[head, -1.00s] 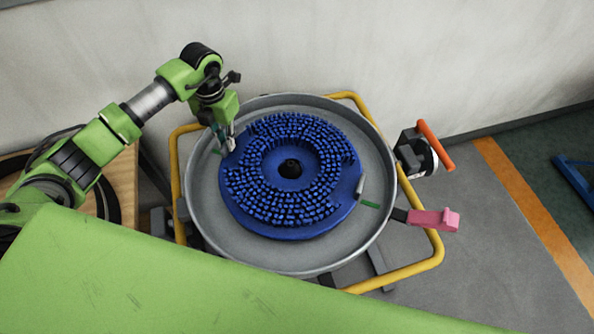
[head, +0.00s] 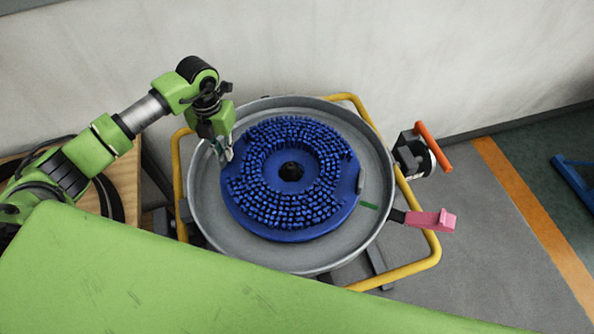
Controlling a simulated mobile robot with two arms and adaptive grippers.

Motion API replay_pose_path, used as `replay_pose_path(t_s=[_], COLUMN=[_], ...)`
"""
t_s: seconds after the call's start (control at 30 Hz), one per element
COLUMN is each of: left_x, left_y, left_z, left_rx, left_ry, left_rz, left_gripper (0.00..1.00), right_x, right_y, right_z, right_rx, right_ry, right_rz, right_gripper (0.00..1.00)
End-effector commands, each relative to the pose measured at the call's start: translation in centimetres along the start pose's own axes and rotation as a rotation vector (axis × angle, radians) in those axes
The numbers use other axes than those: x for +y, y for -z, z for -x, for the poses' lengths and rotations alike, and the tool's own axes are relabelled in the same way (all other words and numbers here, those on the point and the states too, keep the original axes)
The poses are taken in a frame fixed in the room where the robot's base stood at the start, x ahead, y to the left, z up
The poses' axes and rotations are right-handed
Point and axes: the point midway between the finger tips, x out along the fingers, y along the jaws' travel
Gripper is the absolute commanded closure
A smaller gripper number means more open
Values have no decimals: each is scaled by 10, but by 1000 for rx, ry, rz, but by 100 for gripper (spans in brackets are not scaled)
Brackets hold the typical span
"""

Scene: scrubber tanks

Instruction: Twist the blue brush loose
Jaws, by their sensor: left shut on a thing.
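The round blue brush (head: 262,213), bristles up with a dark hole in its middle, lies in a round grey pan (head: 280,257). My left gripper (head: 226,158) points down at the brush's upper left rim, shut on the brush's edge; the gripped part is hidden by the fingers. A small grey tab (head: 360,180) shows at the brush's right rim. A green mark (head: 369,206) lies on the pan just below that tab, apart from it. My right gripper is not in view.
A yellow tube frame (head: 412,262) runs around the pan. A pink lever (head: 432,220) and an orange-handled part (head: 434,145) stick out at the right. The wall (head: 330,45) is close behind. A wooden surface (head: 125,185) lies at the left.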

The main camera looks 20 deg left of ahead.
Motion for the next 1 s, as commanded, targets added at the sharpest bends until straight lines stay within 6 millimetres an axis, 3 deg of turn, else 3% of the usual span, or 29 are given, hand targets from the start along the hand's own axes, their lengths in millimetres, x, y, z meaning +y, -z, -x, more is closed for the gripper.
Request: replay_pose_path(t_s=[0.47,1.0], left_x=[2,0], left_y=[2,24], left_z=[1,1], left_rx=[-1,-2], left_ry=[-4,-3], left_rz=[19,131], left_gripper=[100,100], right_x=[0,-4], right_y=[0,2], right_z=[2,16], right_rx=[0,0], right_ry=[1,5], right_rz=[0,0], right_gripper=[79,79])
